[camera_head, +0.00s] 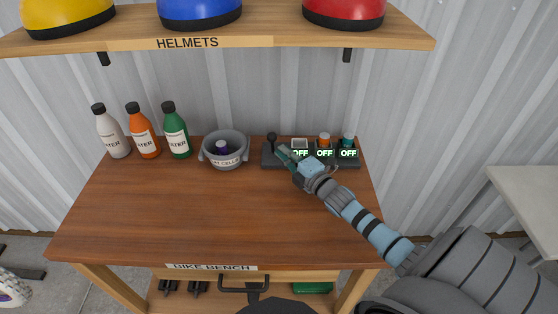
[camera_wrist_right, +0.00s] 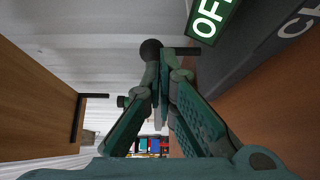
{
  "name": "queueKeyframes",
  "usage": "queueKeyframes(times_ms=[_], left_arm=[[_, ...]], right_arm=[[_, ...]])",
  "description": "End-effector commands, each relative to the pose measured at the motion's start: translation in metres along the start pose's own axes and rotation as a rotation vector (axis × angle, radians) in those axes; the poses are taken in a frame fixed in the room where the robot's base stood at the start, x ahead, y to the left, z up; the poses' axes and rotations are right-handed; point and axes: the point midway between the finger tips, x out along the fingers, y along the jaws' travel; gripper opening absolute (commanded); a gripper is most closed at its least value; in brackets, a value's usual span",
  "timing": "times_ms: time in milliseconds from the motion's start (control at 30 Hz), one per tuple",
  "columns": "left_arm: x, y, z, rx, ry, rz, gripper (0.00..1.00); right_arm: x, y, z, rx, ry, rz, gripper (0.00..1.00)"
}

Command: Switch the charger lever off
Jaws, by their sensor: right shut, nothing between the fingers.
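The dark charger (camera_head: 268,161) sits at the back right of the bench. Its lever (camera_head: 272,137) has a black ball knob and stands at the charger's left end. Several glowing OFF labels show along its front. My right gripper (camera_head: 283,151) is shut and empty, at the charger's left part, just right of and in front of the lever. In the right wrist view the closed fingertips (camera_wrist_right: 164,62) are close to the black lever knob (camera_wrist_right: 151,48); I cannot tell whether they touch. An OFF label (camera_wrist_right: 208,18) is beside them. My left gripper is not in view.
A grey bowl (camera_head: 225,162) stands left of the charger on the bench (camera_head: 200,220). Three bottles, white (camera_head: 112,138), orange (camera_head: 142,138) and green (camera_head: 176,138), stand farther left. A helmet shelf (camera_head: 330,40) hangs above. The bench front is clear.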

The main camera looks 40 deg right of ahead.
Motion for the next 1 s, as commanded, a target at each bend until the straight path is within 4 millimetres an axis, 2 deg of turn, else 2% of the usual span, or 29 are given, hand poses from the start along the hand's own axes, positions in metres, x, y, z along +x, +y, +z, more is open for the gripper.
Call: queueKeyframes(times_ms=[33, 67, 100, 133, 267, 667, 767, 900, 1000], left_arm=[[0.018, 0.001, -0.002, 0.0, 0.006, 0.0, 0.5], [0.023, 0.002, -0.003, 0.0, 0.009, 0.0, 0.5], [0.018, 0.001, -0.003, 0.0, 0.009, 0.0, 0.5], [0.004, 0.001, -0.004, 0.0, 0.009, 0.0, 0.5], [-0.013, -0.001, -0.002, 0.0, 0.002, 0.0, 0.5], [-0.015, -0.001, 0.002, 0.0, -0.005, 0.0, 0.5], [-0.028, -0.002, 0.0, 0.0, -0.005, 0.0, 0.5], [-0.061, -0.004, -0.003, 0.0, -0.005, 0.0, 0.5], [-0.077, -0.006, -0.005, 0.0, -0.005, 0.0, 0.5]], right_arm=[[0.007, -0.008, 0.0, -0.006, -0.001, 0.004, 0.0], [0.01, -0.007, 0.001, -0.007, -0.005, 0.004, 0.0], [0.015, -0.001, 0.003, -0.003, -0.013, 0.005, 0.0], [0.018, 0.005, 0.005, -0.001, -0.017, 0.003, 0.0], [0.028, 0.007, 0.004, -0.001, -0.014, 0.005, 0.0], [0.031, 0.003, 0.002, -0.002, -0.008, 0.001, 0.0], [0.032, 0.008, 0.001, -0.024, -0.009, -0.016, 0.0], [0.035, 0.016, -0.004, -0.1, -0.01, -0.071, 0.0], [0.038, 0.015, -0.007, -0.154, -0.009, -0.109, 0.0]])
